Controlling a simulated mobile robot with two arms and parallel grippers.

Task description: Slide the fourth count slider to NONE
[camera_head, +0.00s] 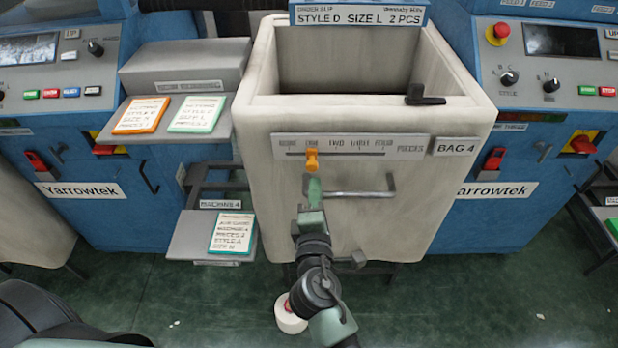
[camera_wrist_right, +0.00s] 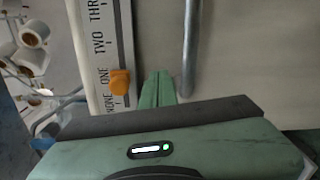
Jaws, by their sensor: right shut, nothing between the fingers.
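The count slider is an orange knob (camera_head: 311,160) on the scale strip (camera_head: 370,148) of the pale bin marked BAG 4 (camera_head: 455,147). It stands at the second mark from the left. In the right wrist view the knob (camera_wrist_right: 120,82) is beside the word ONE, with NONE at the strip's lower end. My right gripper (camera_head: 314,184) is shut and empty, just below the knob. In the wrist view its green fingertips (camera_wrist_right: 157,78) lie to the right of the knob, with a visible gap. My left gripper is not in view.
A grey bar handle (camera_head: 362,193) crosses the bin front close to my right gripper; it also shows in the wrist view (camera_wrist_right: 190,45). A lower side shelf (camera_head: 187,245) holds a card (camera_head: 232,234). A white roll (camera_head: 290,318) lies on the green floor.

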